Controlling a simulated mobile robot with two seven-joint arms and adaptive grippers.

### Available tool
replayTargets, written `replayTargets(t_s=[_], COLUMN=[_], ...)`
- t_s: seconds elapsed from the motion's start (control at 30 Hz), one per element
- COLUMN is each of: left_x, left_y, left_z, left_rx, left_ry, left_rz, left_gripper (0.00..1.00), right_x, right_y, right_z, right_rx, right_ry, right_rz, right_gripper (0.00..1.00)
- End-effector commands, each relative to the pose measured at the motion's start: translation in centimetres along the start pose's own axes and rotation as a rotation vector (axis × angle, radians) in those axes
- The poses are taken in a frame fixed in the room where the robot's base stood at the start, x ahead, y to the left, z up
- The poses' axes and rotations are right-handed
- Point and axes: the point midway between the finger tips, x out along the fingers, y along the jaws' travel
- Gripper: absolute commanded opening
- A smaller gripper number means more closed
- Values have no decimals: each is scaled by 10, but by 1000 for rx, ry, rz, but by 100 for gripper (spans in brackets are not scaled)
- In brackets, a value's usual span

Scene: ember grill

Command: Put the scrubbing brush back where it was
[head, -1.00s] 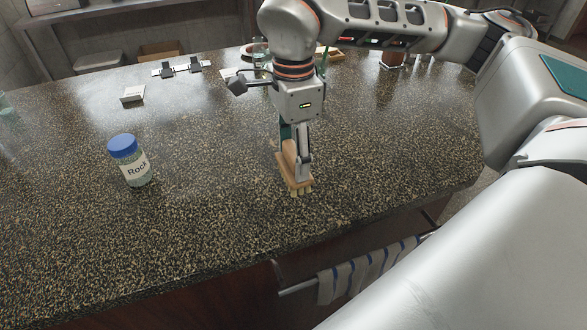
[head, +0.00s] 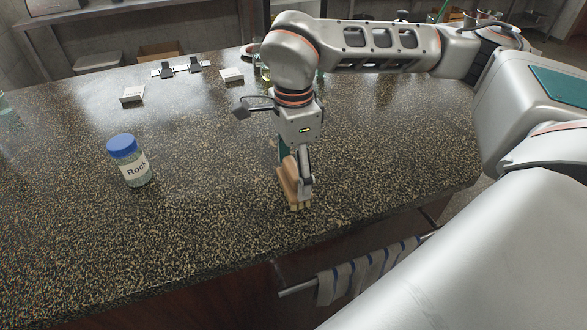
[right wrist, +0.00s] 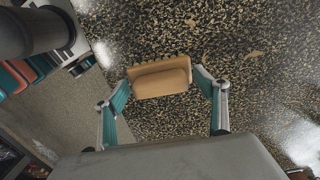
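The scrubbing brush (head: 289,182) has a tan wooden back and pale bristles. It is in my right gripper (head: 297,178), near the front edge of the speckled counter (head: 200,225). The right wrist view shows the brush (right wrist: 160,78) between the two teal-padded fingers of the right gripper (right wrist: 162,82), one at each end. My left gripper is not in view.
A blue-lidded jar labelled "Rock" (head: 130,162) stands left of the brush. Two small white cards (head: 132,94) (head: 231,76) and a metal fixture (head: 181,69) are farther back. A striped towel (head: 365,272) hangs on a rail below the front edge. The counter around the brush is clear.

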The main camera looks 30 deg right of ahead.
Motion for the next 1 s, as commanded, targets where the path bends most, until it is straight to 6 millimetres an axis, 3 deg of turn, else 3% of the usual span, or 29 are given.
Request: replayTargets(t_s=[0.33,0.73,1.0], left_x=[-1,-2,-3], left_y=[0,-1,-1], left_z=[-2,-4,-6], left_rx=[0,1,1], left_ry=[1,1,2], left_rz=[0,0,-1], left_gripper=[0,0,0], right_x=[-13,-92,-121], right_y=[-1,-1,0], right_z=[0,0,0], right_rx=[0,1,1], right_ry=[-2,-2,0], right_rz=[-4,-6,-2], right_gripper=[72,72,72])
